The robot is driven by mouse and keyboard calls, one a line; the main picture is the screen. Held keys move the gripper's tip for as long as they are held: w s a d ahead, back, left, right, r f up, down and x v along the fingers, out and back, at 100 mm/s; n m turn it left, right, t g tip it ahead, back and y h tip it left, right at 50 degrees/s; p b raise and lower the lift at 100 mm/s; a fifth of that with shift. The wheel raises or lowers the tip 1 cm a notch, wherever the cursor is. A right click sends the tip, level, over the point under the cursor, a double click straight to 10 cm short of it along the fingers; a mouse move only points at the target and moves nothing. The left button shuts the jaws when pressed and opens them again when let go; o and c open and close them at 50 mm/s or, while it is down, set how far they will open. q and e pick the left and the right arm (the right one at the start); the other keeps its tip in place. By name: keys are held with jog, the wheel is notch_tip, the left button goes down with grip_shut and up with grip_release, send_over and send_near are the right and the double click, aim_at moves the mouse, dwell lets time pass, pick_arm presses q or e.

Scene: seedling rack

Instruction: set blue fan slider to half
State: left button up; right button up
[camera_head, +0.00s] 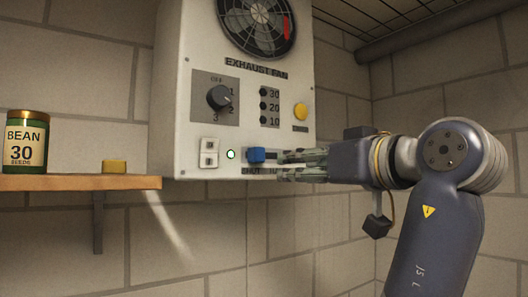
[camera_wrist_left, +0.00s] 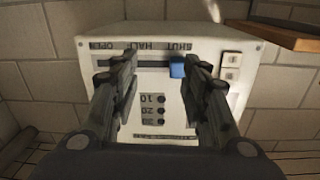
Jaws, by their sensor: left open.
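The blue fan slider (camera_head: 256,155) sits at the SHUT end of its slot, low on the white exhaust fan box (camera_head: 185,130). In the left wrist view the blue slider (camera_wrist_left: 177,69) is beside the SHUT label, with HALF and OPEN further left along the slot (camera_wrist_left: 148,63). My left gripper (camera_head: 280,164) is open at the box's lower front, just right of the slider in the head view. In the left wrist view the slider shows between the fingertips of my left gripper (camera_wrist_left: 158,70), close to the right finger; I cannot tell whether they touch. My right gripper is not in view.
A wooden shelf (camera_head: 75,183) at left holds a bean seed can (camera_head: 26,141) and a yellow block (camera_head: 115,167). Space below the box is clear.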

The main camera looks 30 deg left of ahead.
aim_at(260, 153)
pick_arm(q)
notch_tip(260, 153, up, 3)
jog(key=s+n, duration=0.1)
jog(key=s, duration=0.2)
jog(key=shift+g, duration=0.3)
jog(key=p+x, duration=0.1)
jog(key=x, duration=0.2)
jog(key=p+x, duration=0.2)
jog(key=x, duration=0.1)
jog(key=p+x, duration=0.1)
jog(key=x, duration=0.2)
jog(key=shift+w+a+r+p, duration=0.2)
jog(key=shift+a+r+p, duration=0.05)
jog(key=shift+a+p, duration=0.1)
jog(key=shift+w+a+f, duration=0.1)
jog(key=shift+w+a, duration=0.15)
jog(key=shift+a, duration=0.05)
grip_shut()
jog(key=shift+a, duration=0.1)
